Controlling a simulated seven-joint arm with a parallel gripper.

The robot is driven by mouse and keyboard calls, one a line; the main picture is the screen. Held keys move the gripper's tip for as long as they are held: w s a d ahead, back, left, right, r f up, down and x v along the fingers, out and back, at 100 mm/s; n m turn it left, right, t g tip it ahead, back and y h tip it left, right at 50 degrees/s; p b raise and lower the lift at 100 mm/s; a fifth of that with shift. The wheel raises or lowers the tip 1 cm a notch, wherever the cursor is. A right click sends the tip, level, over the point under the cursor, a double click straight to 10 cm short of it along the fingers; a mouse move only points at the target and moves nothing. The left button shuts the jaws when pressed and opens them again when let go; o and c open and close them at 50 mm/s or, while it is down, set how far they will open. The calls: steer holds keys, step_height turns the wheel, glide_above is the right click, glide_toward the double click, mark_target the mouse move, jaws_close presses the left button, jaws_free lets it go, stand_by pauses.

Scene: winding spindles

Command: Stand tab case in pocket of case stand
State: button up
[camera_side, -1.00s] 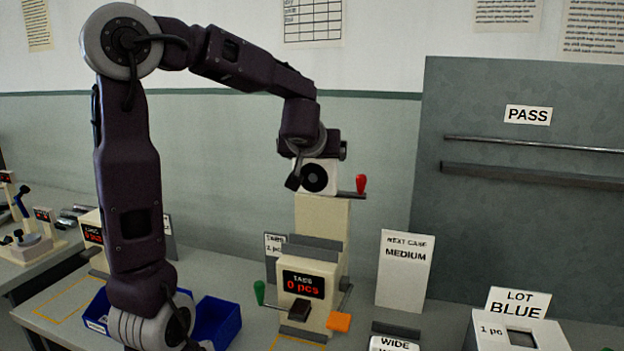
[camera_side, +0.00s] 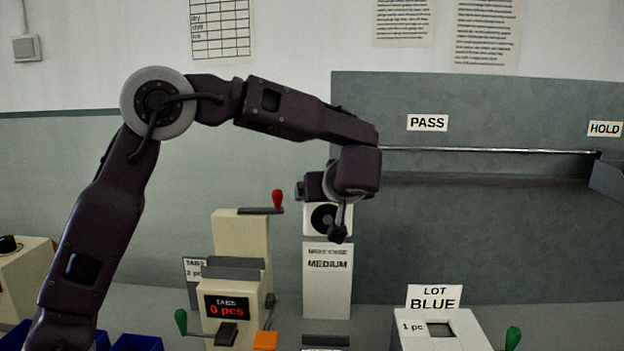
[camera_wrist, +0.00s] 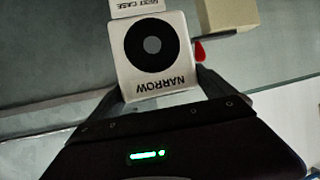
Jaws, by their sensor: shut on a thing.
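A white tab case with a large black ring and the word NARROW (camera_wrist: 172,74) is between the fingers of my gripper (camera_wrist: 163,90), which is shut on it. The card stands upright behind a low dark-topped piece (camera_side: 326,341), cut off by the bottom edge. I cannot tell whether that piece is the case stand, and no pocket shows clearly there.
A cream TABS machine (camera_side: 232,275) reading 0 pcs stands left, with red, green and orange handles. A white box (camera_side: 437,330) with a square opening and a LOT BLUE sign (camera_side: 434,297) is right. Blue bins (camera_side: 137,343) are lower left. A PASS rail (camera_side: 480,150) runs behind.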

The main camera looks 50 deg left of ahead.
step_height(320, 180, down, 23)
steer(key=shift+r, duration=0.15)
steer(key=shift+f, duration=2.85)
steer(key=shift+f, duration=2)
steer(key=o, duration=1.2)
step_height(320, 180, up, 10)
